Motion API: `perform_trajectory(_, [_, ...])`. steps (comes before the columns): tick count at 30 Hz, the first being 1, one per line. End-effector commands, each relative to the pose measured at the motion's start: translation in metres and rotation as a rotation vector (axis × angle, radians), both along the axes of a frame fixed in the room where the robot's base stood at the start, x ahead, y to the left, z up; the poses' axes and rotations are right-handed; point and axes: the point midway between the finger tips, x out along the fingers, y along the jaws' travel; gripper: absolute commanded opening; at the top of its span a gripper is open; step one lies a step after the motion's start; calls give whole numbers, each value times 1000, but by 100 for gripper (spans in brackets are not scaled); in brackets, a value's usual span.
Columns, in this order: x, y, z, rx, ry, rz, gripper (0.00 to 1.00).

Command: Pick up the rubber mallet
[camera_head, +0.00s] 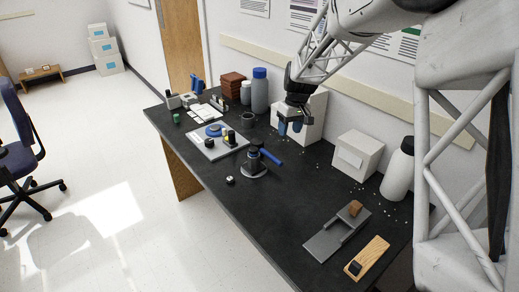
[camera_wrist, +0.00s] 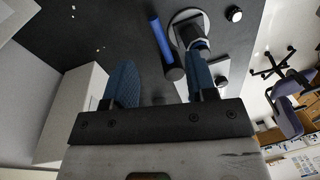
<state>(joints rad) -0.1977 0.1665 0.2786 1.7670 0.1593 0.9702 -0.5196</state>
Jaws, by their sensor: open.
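The rubber mallet, with a blue handle (camera_head: 271,157) and a dark head, is near the middle of the black bench, close to a dark stand on a round base (camera_head: 255,171). I cannot tell whether it rests on the stand. In the wrist view the blue handle (camera_wrist: 159,37) and dark round head (camera_wrist: 173,73) show beyond and between my fingers. My gripper (camera_head: 290,127) has blue fingers and is above the bench, behind and to the right of the mallet. It is open and empty; both fingers (camera_wrist: 162,85) are apart from the mallet.
A white box (camera_head: 312,118) stands right beside my gripper, against the wall. Another white box (camera_head: 357,156) and a white bottle (camera_head: 398,172) stand farther right. A light tray (camera_head: 215,145) with small items lies to the left.

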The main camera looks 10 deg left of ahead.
Motion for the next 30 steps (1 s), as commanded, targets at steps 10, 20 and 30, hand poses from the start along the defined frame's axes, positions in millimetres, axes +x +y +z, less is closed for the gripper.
perform_trajectory(10, [59, 46, -68, 20, 40, 106, 52])
perform_trajectory(20, [85, 70, -106, 32, 57, 158, 52])
perform_trajectory(30, [86, 71, -108, 33, 58, 163, 52])
